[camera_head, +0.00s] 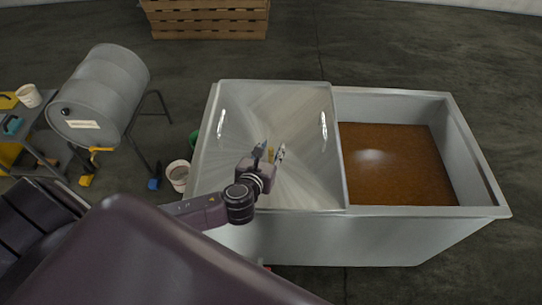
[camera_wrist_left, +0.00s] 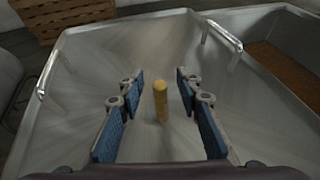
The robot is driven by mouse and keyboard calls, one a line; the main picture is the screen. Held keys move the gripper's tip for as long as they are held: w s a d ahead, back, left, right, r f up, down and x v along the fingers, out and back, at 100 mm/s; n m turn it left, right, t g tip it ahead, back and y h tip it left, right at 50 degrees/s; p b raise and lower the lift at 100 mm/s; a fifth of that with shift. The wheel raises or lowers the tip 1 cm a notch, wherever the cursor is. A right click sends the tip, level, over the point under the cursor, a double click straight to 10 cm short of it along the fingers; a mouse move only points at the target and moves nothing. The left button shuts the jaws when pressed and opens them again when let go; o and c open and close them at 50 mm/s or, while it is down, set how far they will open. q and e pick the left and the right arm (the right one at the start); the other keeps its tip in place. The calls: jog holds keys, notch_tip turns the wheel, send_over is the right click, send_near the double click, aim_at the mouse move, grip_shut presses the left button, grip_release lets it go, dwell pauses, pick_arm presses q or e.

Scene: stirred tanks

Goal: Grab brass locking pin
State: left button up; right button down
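The brass locking pin (camera_wrist_left: 161,101) is a short yellow cylinder that stands upright on the metal lid in the left wrist view. In the head view a bit of it shows between the fingers (camera_head: 271,153). My left gripper (camera_wrist_left: 160,110) is open, with one blue-padded finger on each side of the pin, and neither finger touches it. In the head view my left gripper (camera_head: 270,152) is over the middle of the lid. My right gripper is not in view.
The steel lid (camera_head: 300,100) has two raised handles (camera_head: 221,123) (camera_head: 324,126) and covers the left part of the tank (camera_head: 400,238). Brown liquid (camera_head: 395,170) shows in the open right part.

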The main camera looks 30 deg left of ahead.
pick_arm(q)
grip_shut()
jog(key=shift+r, duration=0.1)
